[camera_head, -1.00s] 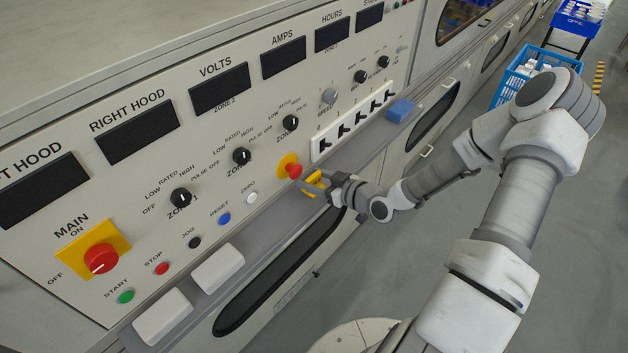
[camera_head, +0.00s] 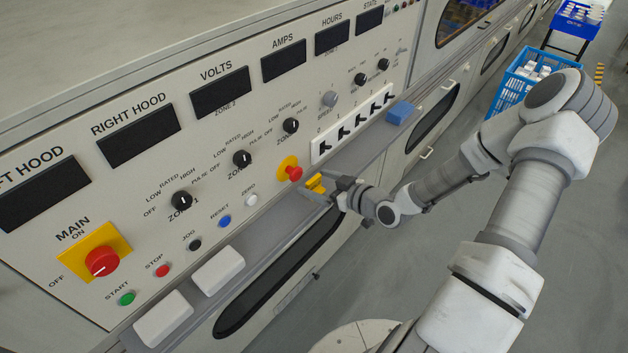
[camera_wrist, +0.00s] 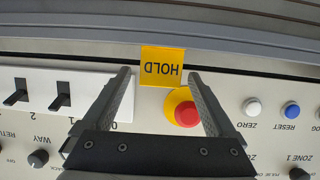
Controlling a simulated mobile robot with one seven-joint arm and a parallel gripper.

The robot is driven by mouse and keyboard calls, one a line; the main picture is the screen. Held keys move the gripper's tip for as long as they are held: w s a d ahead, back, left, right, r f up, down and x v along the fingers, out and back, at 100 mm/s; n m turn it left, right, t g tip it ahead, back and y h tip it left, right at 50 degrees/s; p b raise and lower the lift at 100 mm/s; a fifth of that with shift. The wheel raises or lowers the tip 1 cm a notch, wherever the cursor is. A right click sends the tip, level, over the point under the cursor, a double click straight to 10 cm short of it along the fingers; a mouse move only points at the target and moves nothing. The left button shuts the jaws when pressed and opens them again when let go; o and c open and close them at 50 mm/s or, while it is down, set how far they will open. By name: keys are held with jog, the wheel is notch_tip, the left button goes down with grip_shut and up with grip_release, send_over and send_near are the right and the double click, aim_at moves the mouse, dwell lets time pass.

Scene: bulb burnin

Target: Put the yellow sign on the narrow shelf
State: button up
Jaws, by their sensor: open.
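The yellow sign (camera_head: 316,184), marked HOLD, is at the narrow shelf (camera_head: 262,240) below the red emergency button, and appears to rest on it. In the wrist view the sign (camera_wrist: 162,66) shows upside down in front of the grey shelf edge (camera_wrist: 60,42). My gripper (camera_head: 328,186) is just to the right of the sign in the head view. Its two fingers (camera_wrist: 160,76) are open in the wrist view, one on each side of the sign, with gaps between. The sign's contact with the shelf is too small to see clearly.
The red button (camera_head: 294,173) on its yellow base is close to the sign. A row of black switches (camera_head: 352,127) is to the right. A blue block (camera_head: 400,112) and two white blocks (camera_head: 218,269) sit along the shelf.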

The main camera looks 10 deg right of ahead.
jog(key=p+v, duration=0.1)
jog(key=v, duration=0.9)
jog(key=shift+s+p, duration=0.2)
jog(key=shift+p, duration=0.2)
jog(key=shift+d+r, duration=0.1)
